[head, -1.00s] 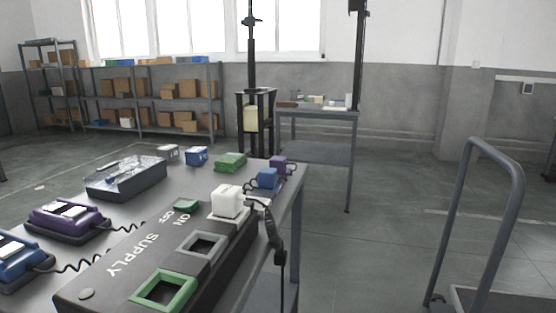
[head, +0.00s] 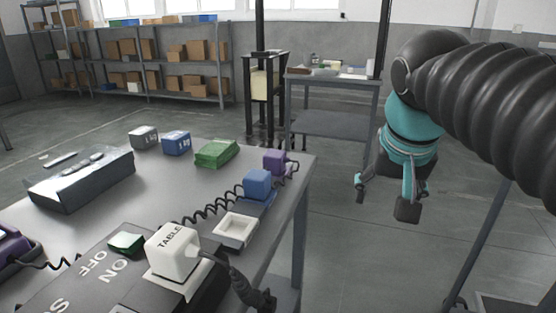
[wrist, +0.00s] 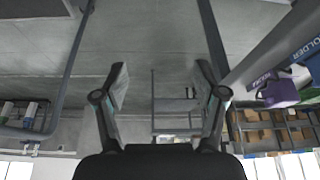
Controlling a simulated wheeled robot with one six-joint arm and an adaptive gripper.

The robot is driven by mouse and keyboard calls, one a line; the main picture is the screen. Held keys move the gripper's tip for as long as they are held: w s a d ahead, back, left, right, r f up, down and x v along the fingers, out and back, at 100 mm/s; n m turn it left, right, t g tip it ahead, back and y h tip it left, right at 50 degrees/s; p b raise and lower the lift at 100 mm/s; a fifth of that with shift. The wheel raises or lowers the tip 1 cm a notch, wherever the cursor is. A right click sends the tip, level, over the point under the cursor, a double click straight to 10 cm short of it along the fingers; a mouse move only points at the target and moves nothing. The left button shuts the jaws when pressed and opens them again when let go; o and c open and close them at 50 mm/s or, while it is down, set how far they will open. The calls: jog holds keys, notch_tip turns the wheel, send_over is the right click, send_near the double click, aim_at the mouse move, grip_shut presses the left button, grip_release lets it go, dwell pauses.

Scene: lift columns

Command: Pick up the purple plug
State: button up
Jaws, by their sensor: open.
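The purple plug (head: 276,161) sits at the far right edge of the grey table (head: 180,190), just behind a blue plug (head: 257,183), with a dark cord beside it. In the wrist view, which looks upside down, the purple plug (wrist: 278,90) is at the right, close to lettering that reads "OLDER". My gripper (head: 385,200) hangs to the right of the table in the head view, apart from the plug. Its two fingers are spread, with nothing between them in the wrist view (wrist: 161,88).
Green (head: 216,153), blue (head: 177,143) and grey blocks stand behind. A dark tray-like box (head: 80,180) is at left. Floor right of the table is open.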

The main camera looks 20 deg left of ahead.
jog(key=w+a+r, duration=0.5)
jog(key=a+r, duration=0.3)
jog(key=a, duration=0.3)
jog(key=m, duration=0.1)
send_near(274, 153)
jog(key=shift+h, duration=0.3)
jog(key=x, duration=0.2)
jog(key=a+x, duration=0.1)
jog(key=x, duration=0.2)
jog(key=shift+a, duration=0.1)
jog(key=shift+d+b+x, duration=0.2)
jog(key=shift+x, duration=1.15)
jog(key=shift+d+b+x, duration=0.2)
jog(key=shift+x, duration=1.15)
jog(key=c, duration=1.2)
